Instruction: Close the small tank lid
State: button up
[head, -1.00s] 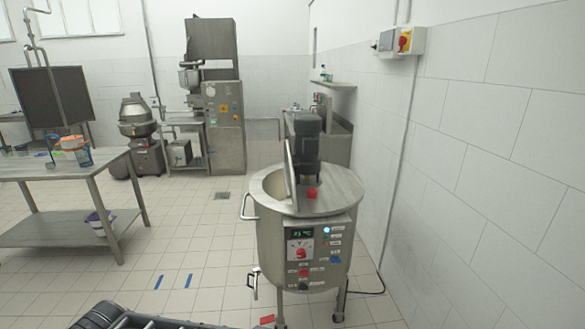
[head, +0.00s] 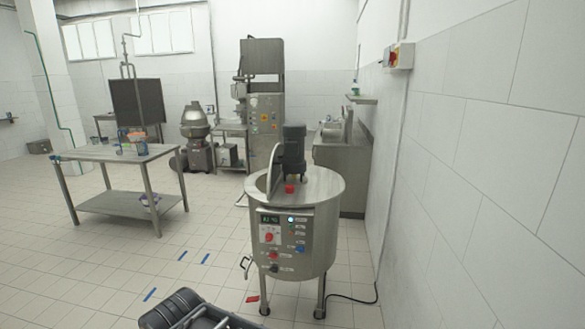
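The small steel tank (head: 300,238) stands on legs in the middle of the head view, to the left of the right-hand wall. Its lid (head: 272,170) is a thin plate standing up on edge on the tank's top, so the lid is open. The opening is on the left of the top, partly hidden by the raised lid. A dark motor (head: 293,150) and a red knob (head: 290,188) sit beside the lid. My gripper is not in view.
A steel table (head: 120,153) with small containers stands at the left. Tall steel machinery (head: 265,115) and a sink counter (head: 340,160) are behind the tank. A black cable (head: 352,299) lies on the floor by the wall. The floor left of the tank is mostly clear.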

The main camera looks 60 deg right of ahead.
aim_at(275, 174)
jog(key=z, duration=1.5)
jog(key=i, duration=0.8)
jog(key=u, duration=0.35)
jog(key=i, duration=1.55)
jog(key=z, duration=0.15)
